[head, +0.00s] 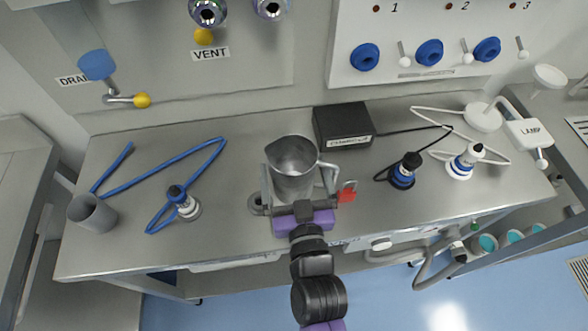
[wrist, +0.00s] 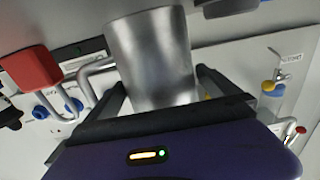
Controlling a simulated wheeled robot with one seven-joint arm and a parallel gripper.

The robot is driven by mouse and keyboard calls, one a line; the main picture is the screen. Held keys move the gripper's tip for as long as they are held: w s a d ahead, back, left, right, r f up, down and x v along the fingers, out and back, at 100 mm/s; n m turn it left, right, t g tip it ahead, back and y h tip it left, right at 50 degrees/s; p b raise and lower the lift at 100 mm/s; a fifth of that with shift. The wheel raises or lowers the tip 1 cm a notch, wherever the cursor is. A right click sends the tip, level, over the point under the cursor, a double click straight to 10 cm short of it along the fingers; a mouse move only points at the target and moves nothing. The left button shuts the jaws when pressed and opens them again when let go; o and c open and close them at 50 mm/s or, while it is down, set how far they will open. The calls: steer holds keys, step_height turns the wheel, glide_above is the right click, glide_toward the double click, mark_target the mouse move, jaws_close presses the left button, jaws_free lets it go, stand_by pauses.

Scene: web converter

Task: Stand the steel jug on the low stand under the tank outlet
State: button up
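The steel jug (head: 291,165), with an open top and a handle on its right, is upright over the middle of the bench. My gripper (head: 292,187) has a finger on each side of the jug and appears shut on it. In the wrist view the jug (wrist: 150,60) fills the space between my fingers (wrist: 160,80). The gripper hides its base in the head view, so I cannot tell whether it touches the bench. A blue-capped pipe with a yellow-ended valve (head: 125,99) is on the wall at left, labelled DRAIN. I cannot make out the low stand.
A red padlock-like piece (head: 347,191) is right beside the jug handle. A black box (head: 343,125) stands behind.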

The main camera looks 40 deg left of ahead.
steer(key=shift+r, duration=0.15)
steer(key=shift+s+d, duration=0.15)
steer(key=b+v, duration=0.2)
steer(key=v, duration=0.8)
steer(key=shift+s+b, duration=0.1)
steer(key=shift+b, duration=0.25)
steer(key=shift+v, duration=0.75)
steer(key=s+d+f+m+t+h, duration=0.1)
steer(key=s+d+m+h, duration=0.15)
steer(key=d, duration=0.65)
steer(key=s+d+f+m+t+h, duration=0.15)
steer(key=d+h, duration=0.25)
steer(key=d, duration=0.5)
steer(key=s+d+f+m+t+h, duration=0.1)
steer(key=s+d+m+h, duration=0.2)
steer(key=d, duration=0.6)
steer(key=s+d+r+m+h, duration=0.3)
steer(key=s+d+h, duration=0.1)
steer(key=s+d, duration=0.2)
steer(key=shift+s+d, duration=0.25)
steer(key=shift+s, duration=0.65)
